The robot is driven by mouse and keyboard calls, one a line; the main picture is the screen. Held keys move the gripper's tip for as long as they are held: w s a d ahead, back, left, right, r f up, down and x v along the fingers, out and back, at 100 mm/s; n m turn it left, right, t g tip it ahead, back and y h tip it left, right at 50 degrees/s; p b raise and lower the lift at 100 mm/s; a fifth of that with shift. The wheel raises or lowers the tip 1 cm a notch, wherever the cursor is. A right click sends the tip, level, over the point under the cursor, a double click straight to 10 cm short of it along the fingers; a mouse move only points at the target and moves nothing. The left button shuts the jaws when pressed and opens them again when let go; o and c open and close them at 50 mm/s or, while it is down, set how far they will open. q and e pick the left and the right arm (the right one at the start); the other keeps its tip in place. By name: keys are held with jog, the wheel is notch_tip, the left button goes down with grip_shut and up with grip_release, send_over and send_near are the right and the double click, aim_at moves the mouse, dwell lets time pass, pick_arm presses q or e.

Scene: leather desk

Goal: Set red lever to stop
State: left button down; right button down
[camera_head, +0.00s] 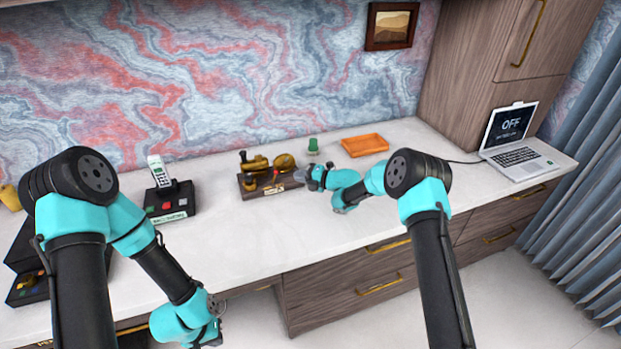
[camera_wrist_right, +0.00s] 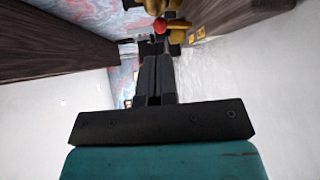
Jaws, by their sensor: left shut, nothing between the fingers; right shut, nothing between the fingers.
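A brass device on a dark wooden base (camera_head: 270,186) stands on the white desk, with a small red-tipped lever (camera_head: 276,172) at its front. In the right wrist view, the lever's red knob (camera_wrist_right: 160,25) shows just beyond the fingertips, in front of brass parts. My right gripper (camera_head: 300,176) is shut and empty, at the right end of the device. Its black fingers also show in the wrist view (camera_wrist_right: 155,60); I cannot tell whether they touch the lever. My left gripper (camera_head: 215,304) is shut and empty, low near the desk's front edge, far from the device.
A green-topped item (camera_head: 313,146) and an orange tray (camera_head: 365,145) stand behind and right of the device. A black phone unit (camera_head: 170,203) with colored buttons is to the left. A laptop (camera_head: 517,145) reading OFF sits far right. The desk front between is clear.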

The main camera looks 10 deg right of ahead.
jog(key=x, duration=0.6)
jog(key=shift+w+a, duration=0.1)
jog(key=shift+a, duration=0.1)
